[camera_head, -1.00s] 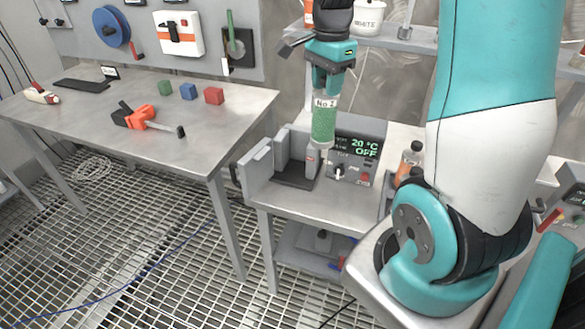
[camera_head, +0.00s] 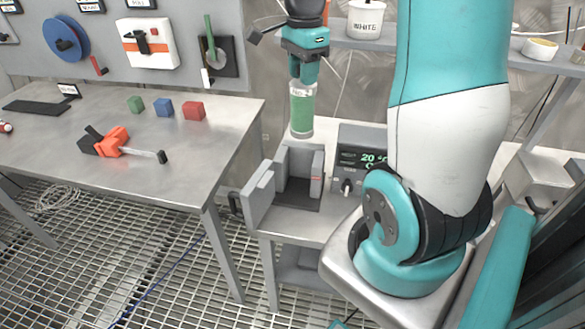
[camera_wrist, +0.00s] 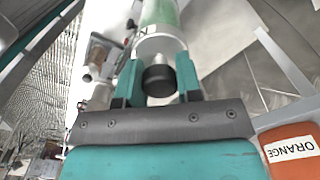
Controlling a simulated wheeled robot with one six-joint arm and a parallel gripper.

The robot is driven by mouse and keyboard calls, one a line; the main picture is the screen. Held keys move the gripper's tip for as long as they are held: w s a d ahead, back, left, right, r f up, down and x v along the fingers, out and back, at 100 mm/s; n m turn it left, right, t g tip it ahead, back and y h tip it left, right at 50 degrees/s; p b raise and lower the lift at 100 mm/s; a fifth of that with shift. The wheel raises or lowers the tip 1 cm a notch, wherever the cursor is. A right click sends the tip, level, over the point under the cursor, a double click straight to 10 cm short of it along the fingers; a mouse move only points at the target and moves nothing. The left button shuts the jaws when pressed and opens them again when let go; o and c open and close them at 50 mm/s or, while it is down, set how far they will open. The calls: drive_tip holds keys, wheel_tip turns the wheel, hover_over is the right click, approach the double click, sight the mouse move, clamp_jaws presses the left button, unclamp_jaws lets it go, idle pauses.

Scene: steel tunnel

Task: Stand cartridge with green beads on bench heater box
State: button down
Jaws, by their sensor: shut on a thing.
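My gripper (camera_head: 303,78) is shut on the upper end of the cartridge with green beads (camera_head: 302,108). The cartridge hangs upright in the air, and its clear lower end shows. In the wrist view the black end (camera_wrist: 159,80) of the cartridge sits between my fingers, with green beads (camera_wrist: 160,12) beyond. A grey open box (camera_head: 297,178) with upright walls and an opened door stands on the small bench below the cartridge. A unit with a green display (camera_head: 362,157) reading about 20 °C stands beside it, partly hidden by my arm.
The long table (camera_head: 200,150) at left holds green, blue and red cubes (camera_head: 193,111) and an orange clamp tool (camera_head: 115,142). A shelf with a white pot (camera_head: 365,20) is behind. An orange container (camera_wrist: 292,150) shows in the wrist view.

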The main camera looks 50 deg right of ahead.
wheel_tip(320, 180, down, 19)
drive_tip(key=p, duration=0.1)
drive_tip(key=shift+a+p, duration=0.15)
drive_tip(key=shift+p, duration=0.15)
drive_tip(key=shift+w+f, duration=0.1)
drive_tip(key=shift+f, duration=0.05)
drive_tip(key=c, duration=0.8)
unclamp_jaws()
